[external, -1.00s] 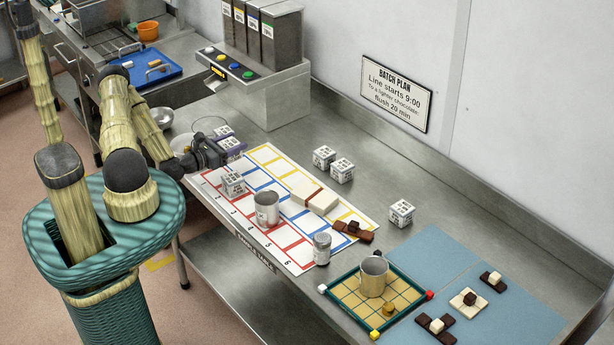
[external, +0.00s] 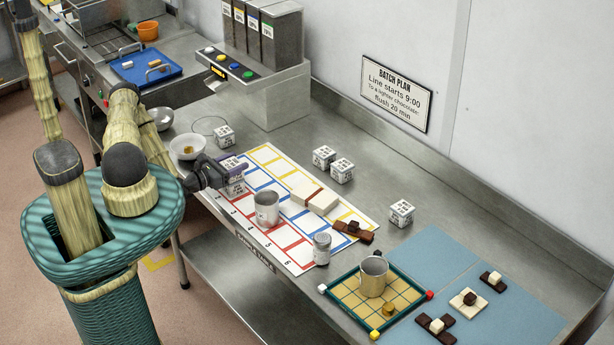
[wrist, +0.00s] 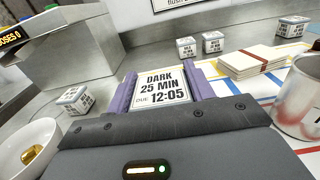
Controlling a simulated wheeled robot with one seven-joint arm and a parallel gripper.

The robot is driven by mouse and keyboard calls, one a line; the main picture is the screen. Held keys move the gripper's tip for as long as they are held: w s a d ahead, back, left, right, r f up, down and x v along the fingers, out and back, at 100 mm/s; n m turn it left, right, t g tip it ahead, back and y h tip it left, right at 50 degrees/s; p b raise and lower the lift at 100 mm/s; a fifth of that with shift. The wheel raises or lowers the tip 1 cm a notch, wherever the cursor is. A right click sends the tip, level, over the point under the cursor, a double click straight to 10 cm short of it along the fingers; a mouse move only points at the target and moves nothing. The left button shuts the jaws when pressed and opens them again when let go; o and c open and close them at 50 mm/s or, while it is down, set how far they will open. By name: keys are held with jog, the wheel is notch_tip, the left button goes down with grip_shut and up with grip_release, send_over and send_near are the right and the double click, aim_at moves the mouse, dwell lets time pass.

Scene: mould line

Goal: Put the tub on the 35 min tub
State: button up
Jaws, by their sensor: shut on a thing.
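My gripper (external: 237,168) is shut on a white tub (wrist: 162,90), held between its purple fingers. The tub's top label reads "DARK 25 MIN DUE 12:05" in the wrist view. In the external view the held tub is partly hidden by the fingers.
A metal cup (external: 266,209) stands on the numbered mat (external: 285,237), right of my gripper. Pale bars (external: 314,196) lie further along. A white bowl (external: 188,147) with a gold piece is at the left. Several tubs (external: 341,171) stand toward the wall.

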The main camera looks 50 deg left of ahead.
jog(key=shift+f, duration=0.1)
jog(key=o, duration=1)
jog(key=shift+s, duration=0.1)
